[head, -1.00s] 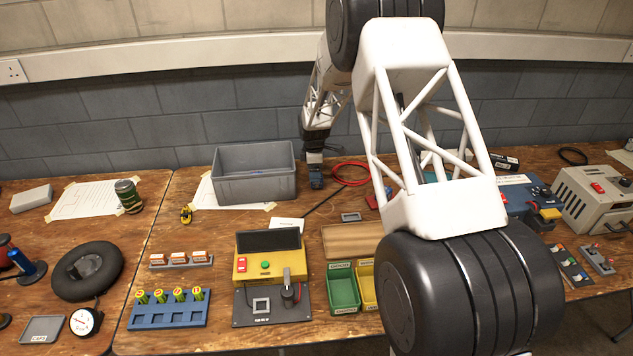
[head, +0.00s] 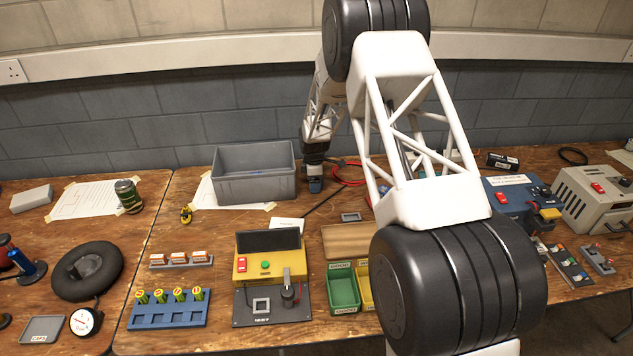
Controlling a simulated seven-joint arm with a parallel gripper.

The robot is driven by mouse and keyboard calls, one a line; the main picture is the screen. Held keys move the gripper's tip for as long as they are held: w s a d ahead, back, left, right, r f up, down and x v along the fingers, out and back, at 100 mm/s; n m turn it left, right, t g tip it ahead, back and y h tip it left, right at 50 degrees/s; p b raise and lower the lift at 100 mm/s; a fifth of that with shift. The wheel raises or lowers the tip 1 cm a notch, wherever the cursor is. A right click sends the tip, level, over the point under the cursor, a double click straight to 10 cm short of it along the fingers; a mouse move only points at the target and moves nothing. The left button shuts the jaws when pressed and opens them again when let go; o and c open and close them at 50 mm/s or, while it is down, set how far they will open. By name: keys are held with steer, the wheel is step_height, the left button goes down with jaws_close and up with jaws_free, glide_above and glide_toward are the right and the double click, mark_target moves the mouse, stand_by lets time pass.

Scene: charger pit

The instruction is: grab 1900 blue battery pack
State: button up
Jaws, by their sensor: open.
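A small blue block (head: 315,186), which looks like a blue battery pack, is at the back of the bench, just right of the grey bin. Its label is too small to read. My gripper (head: 315,175) is at the top of this block, pointing down, with open jaws. The fingers are tiny and dark here, and I cannot tell whether they touch the block or straddle it. My arm hides part of the bench to the right, where bits of other things show between its struts.
The grey bin (head: 254,190) stands close left of my gripper. A red cable (head: 350,181) lies close right. In front are a yellow tester (head: 268,266), a green tray (head: 343,290) and a blue battery rack (head: 168,312). A blue device (head: 515,202) stands at the right.

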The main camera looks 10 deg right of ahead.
stand_by(0.4)
steer(key=c, duration=1.1)
steer(key=shift+r, duration=0.1)
steer(key=shift+c, duration=0.2)
steer(key=shift+r, duration=0.65)
step_height(320, 180, up, 2)
steer(key=shift+r, duration=0.1)
steer(key=s, duration=0.5)
steer(key=s+d+r, duration=0.1)
steer(key=s, duration=1)
steer(key=shift+d+r, duration=0.15)
steer(key=shift+r, duration=0.05)
